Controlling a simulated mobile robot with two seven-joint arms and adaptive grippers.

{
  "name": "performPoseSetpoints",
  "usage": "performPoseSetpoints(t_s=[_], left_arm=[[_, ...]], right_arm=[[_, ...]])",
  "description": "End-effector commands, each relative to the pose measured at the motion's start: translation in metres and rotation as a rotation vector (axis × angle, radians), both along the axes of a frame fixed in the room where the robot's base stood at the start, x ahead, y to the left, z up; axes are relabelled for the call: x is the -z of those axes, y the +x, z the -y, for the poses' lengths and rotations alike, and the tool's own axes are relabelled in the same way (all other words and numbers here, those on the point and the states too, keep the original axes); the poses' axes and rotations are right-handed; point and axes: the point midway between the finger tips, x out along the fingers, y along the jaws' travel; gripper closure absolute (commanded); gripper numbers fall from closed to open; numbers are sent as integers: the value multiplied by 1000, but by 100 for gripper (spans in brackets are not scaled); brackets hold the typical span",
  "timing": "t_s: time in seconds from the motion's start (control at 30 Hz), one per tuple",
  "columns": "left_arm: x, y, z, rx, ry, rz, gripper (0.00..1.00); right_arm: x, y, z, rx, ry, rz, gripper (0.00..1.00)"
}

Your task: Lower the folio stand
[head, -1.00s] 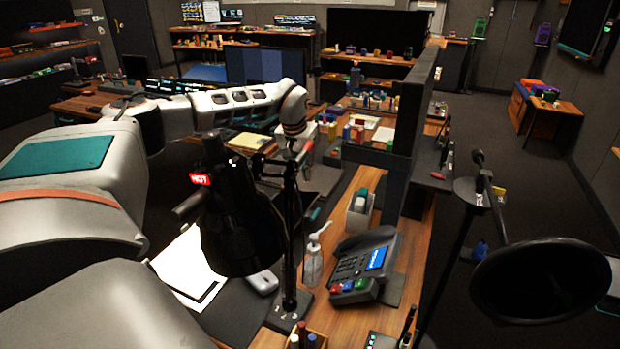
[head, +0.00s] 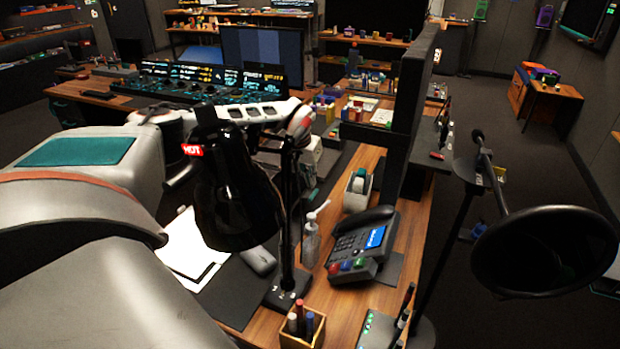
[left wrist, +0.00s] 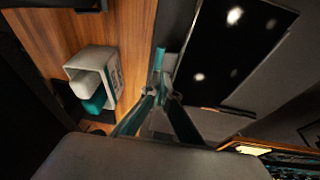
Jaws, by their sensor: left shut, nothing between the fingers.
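A dark glossy panel (left wrist: 235,45) with bright reflections lies at a slant in the left wrist view; it looks like the folio or its stand, but I cannot tell which. My left gripper (left wrist: 160,55) is shut and empty, its teal fingers drawn together just left of the panel's edge. I cannot tell whether they touch it. In the head view, the hand is at the end of my left arm, largely hidden behind the black lamp (head: 235,190). The stand cannot be made out clearly there. My right gripper is not in view.
A white holder (left wrist: 92,65) stands left of the fingers; it also shows in the head view (head: 357,190). A desk phone (head: 362,243), pump bottle (head: 311,240) and pen box (head: 302,325) stand nearby. A black partition (head: 412,95) rises behind. A black horn-shaped shade (head: 545,252) is at right.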

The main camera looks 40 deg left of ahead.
Motion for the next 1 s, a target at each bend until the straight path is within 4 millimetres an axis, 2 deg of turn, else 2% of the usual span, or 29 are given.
performPoseSetpoints(t_s=[0.2,0.4,0.53,0.83,1.0], left_arm=[[2,1,3,2,14,-7,100],[18,4,12,2,102,-34,100],[25,4,13,1,129,-41,100],[27,4,13,-1,129,-41,100],[21,3,14,-1,129,-41,100]], right_arm=[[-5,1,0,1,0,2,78],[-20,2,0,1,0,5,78],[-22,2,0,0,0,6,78],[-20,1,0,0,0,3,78],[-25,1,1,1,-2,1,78]])
